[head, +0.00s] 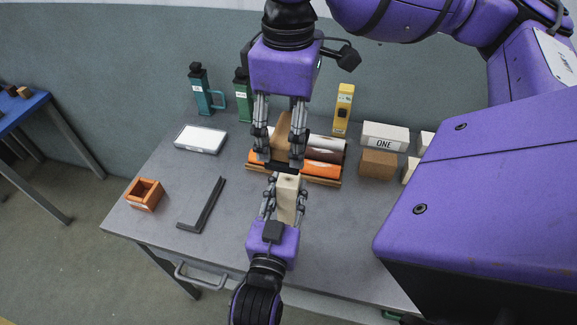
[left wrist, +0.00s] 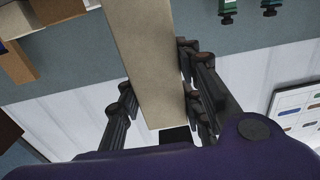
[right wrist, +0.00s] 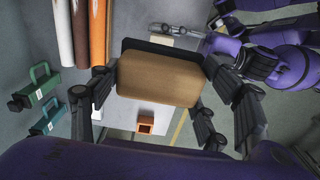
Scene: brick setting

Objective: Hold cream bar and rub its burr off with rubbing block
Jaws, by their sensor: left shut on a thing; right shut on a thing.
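The cream bar (head: 288,206) stands between the fingers of my left gripper (head: 286,196), which is shut on it low in the head view. The bar fills the upper middle of the left wrist view (left wrist: 145,60). My right gripper (head: 280,158) comes from above and is shut on the tan rubbing block (head: 283,128), whose dark pad faces the bar. The block is large in the right wrist view (right wrist: 158,78). The pad is close to the bar's far end; I cannot tell whether they touch. A small dark spot shows on the bar, but I cannot make out the burr clearly.
Behind the grippers, a wooden rack (head: 325,181) holds orange, white and brown rolls. An orange open box (head: 145,194), a black angle (head: 203,207) and a white-topped pad (head: 201,138) lie left. A box marked ONE (head: 386,136) stands right. The front-left tabletop is mostly clear.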

